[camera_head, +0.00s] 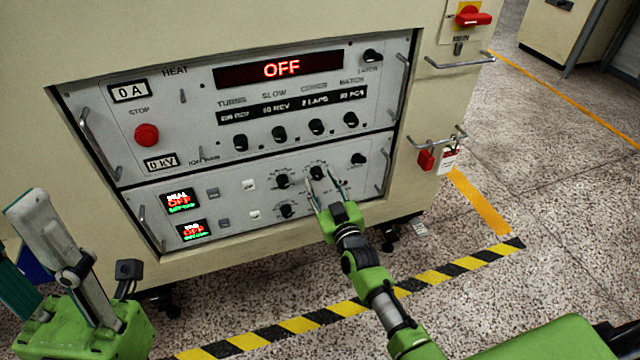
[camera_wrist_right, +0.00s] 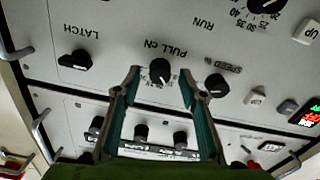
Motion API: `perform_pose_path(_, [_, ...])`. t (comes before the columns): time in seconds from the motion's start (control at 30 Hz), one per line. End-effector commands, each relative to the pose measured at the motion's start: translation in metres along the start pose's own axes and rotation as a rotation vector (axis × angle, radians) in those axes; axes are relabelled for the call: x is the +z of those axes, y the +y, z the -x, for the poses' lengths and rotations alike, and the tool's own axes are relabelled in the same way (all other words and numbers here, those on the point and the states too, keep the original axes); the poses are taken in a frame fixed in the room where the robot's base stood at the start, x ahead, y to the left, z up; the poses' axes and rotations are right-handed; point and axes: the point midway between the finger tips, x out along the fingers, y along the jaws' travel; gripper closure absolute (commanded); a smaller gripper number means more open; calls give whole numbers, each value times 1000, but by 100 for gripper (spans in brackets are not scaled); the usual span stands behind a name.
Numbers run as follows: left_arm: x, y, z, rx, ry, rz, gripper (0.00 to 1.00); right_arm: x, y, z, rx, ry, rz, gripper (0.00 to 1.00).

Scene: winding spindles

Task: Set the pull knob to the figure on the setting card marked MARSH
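The pull knob, a black round knob labelled PULL kN (camera_wrist_right: 160,70), is on the lower panel of the cream machine. It also shows in the head view (camera_head: 318,171). My right gripper (camera_wrist_right: 160,88) is open, with one finger on each side of the knob. In the head view the right gripper (camera_head: 321,184) reaches the panel there. I cannot tell whether its fingers touch the knob, and its exact pointer reading is too small to read. My left gripper (camera_head: 28,225) is at the lower left, open and empty, away from the panel. I see no card readable as MARSH.
The upper panel has a red stop button (camera_head: 147,135) and a display reading OFF (camera_head: 281,69). Metal handles flank the panels. A red padlock (camera_head: 426,160) and a tag (camera_head: 448,160) hang at right.

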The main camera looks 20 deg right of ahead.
Motion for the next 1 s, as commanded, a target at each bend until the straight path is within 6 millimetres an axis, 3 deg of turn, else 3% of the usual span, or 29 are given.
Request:
perform_pose_path(0.13, [1, 0, 5, 0, -1, 0, 62, 0, 0, -10, 0, 1, -1, 62])
perform_pose_path(0.43, [2, 0, 5, 0, -2, 0, 62, -1, 0, -12, 0, 0, -1, 62])
perform_pose_path(0.6, [2, 0, 5, 0, -3, 0, 62, -1, 0, -12, 0, 0, 0, 100])
perform_pose_path(1.0, [1, 0, 0, 0, -4, 0, 62, -2, 0, -12, -1, 0, -57, 100])
